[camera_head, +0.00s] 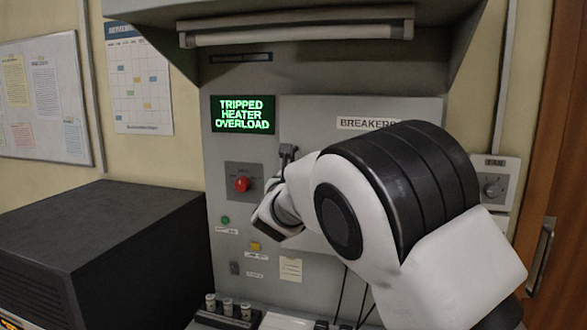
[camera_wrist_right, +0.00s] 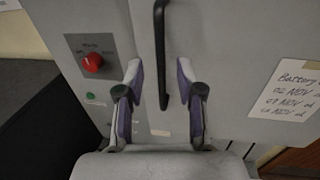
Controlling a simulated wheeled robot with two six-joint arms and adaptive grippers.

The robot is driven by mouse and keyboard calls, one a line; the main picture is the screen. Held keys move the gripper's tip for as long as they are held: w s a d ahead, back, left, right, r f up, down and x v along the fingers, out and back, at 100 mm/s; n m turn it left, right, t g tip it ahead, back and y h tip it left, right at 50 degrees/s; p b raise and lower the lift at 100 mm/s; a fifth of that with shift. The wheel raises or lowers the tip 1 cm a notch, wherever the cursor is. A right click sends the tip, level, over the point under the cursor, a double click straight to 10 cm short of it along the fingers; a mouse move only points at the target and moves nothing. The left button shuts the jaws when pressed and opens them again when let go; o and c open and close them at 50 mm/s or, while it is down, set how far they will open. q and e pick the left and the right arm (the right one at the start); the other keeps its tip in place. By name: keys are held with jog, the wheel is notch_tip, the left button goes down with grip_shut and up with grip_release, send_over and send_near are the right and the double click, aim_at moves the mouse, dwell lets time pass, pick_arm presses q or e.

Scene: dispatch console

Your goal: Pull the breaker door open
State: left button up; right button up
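The grey breaker door (camera_head: 310,112) carries a "BREAKERS" label (camera_head: 366,123) and is partly hidden behind my right arm in the head view. It looks closed. In the right wrist view the door (camera_wrist_right: 225,50) has a black vertical bar handle (camera_wrist_right: 160,45) near its left edge. My right gripper (camera_wrist_right: 160,72) is open, one finger on each side of the handle's lower part as seen there. I cannot tell whether either finger touches the handle. My left gripper is not in view.
A red knob (camera_head: 242,184) sits left of the door, below a green-text screen (camera_head: 243,114). A dark box-shaped cabinet (camera_head: 100,245) stands at left. Several small cylinders (camera_head: 228,307) stand in a rack below. A paper note (camera_wrist_right: 292,90) is on the door's right part.

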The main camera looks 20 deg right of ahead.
jog(key=p+x, duration=0.3)
jog(key=x, duration=0.1)
jog(key=shift+w+d+r+p, duration=0.2)
jog(key=shift+w+p, duration=0.1)
jog(key=shift+w+d+f, duration=0.1)
jog(key=shift+w+f, duration=0.05)
jog(key=shift+w, duration=0.05)
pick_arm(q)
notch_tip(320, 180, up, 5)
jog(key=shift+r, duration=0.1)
pick_arm(e)
jog(key=shift+f, duration=0.1)
grip_shut()
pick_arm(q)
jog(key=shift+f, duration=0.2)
